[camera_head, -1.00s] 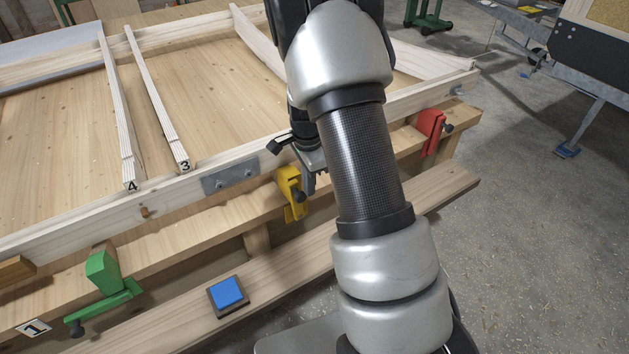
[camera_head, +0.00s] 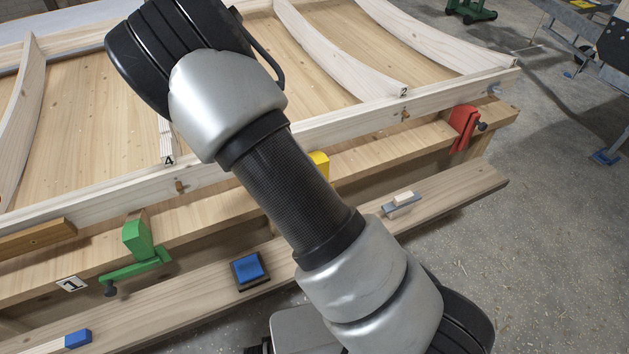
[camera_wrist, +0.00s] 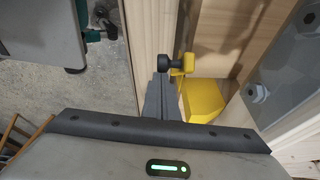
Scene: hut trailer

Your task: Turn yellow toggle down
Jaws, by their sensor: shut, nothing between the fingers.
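The yellow toggle shows in the wrist view (camera_wrist: 203,98) as a yellow body with a short arm ending in a black knob (camera_wrist: 170,67). In the head view only a small yellow patch of the toggle (camera_head: 319,163) shows past my arm, at the bench's front edge. My gripper (camera_wrist: 161,78) is shut and empty in the wrist view, its fingertips just below the black knob and left of the yellow body. I cannot tell whether they touch. My arm hides the gripper in the head view.
A green clamp (camera_head: 137,240) and a red clamp (camera_head: 464,125) sit along the same bench edge. A blue block (camera_head: 249,267) and a small sanding float (camera_head: 401,203) lie on the lower plank (camera_head: 450,197).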

